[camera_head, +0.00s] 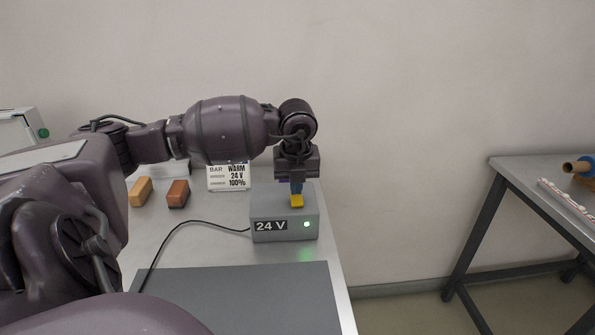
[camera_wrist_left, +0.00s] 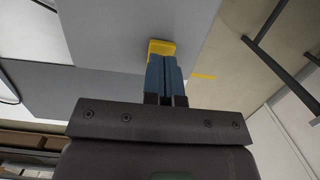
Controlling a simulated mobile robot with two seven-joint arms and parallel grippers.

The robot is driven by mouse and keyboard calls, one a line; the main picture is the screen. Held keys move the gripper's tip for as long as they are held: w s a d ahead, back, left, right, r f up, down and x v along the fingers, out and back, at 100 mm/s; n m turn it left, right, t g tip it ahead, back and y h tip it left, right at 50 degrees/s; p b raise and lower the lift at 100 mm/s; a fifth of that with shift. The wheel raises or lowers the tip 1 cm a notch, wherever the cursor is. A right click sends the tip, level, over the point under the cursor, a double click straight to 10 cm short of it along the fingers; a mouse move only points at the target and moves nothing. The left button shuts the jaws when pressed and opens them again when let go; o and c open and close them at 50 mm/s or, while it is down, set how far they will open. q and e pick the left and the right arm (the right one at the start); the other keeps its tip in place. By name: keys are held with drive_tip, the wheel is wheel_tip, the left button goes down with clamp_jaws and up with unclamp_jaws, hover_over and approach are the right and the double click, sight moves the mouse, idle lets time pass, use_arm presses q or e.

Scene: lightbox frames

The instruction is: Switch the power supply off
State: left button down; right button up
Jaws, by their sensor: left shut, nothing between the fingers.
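The power supply (camera_head: 268,213) is a grey box marked "24 V" on the metal table, with a green light (camera_head: 307,224) glowing on its front. A yellow rocker switch (camera_head: 297,202) sits on its top. My left gripper (camera_head: 296,190) points straight down with shut, empty fingers just over the switch. In the left wrist view the blue fingers (camera_wrist_left: 166,75) are together, with their tips at the yellow switch (camera_wrist_left: 162,47); whether they touch it I cannot tell. My right gripper is not in view.
A sign card (camera_head: 229,177), an orange block (camera_head: 141,191) and a brown block (camera_head: 178,193) stand behind left of the box. A black cable (camera_head: 185,223) runs left from the box. A dark grey plate (camera_head: 240,297) lies in front. Another table (camera_head: 530,170) stands at right.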

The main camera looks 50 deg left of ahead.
use_arm(q)
drive_tip(key=shift+f, duration=0.7)
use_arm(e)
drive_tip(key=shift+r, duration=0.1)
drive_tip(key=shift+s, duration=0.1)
